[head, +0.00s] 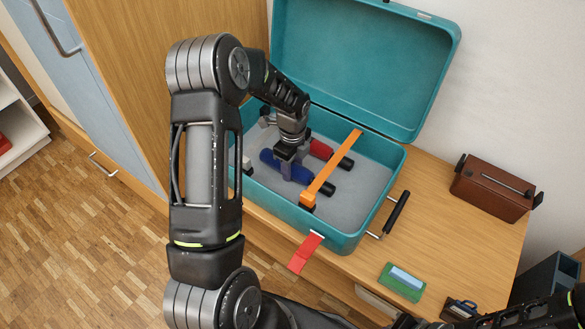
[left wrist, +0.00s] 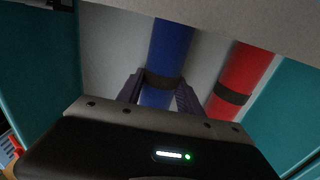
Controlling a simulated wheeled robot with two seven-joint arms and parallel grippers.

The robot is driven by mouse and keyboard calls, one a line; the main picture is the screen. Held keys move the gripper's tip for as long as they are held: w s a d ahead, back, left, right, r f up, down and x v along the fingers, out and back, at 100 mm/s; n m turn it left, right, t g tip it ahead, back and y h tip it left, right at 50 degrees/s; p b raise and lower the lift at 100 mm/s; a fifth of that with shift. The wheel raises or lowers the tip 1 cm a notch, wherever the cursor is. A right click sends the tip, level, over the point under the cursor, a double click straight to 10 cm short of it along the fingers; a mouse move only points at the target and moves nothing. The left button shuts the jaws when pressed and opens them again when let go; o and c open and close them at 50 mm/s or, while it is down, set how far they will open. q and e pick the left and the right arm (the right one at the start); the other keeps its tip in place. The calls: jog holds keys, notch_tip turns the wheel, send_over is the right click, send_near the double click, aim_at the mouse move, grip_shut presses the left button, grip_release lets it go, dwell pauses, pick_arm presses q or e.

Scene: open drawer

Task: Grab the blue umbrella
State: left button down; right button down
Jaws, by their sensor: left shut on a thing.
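The blue umbrella (head: 316,187) lies in the open teal case, its black handle end toward the right in the head view. My left gripper (head: 286,165) reaches down into the case and is shut on the blue umbrella. In the left wrist view the two fingers (left wrist: 160,92) stand on either side of the blue umbrella (left wrist: 170,50) at its dark band. The umbrella's middle is partly hidden by the gripper in the head view. I cannot tell whether it is lifted. My right gripper is not clearly in view; part of my right arm shows at the lower right.
A red umbrella (head: 320,149) lies beside the blue one, also in the left wrist view (left wrist: 245,75). The lid (head: 370,60) stands open.

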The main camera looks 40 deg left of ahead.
pick_arm(q)
notch_tip(320, 180, up, 10)
jog(key=shift+r+p, duration=0.1)
jog(key=shift+p, duration=0.75)
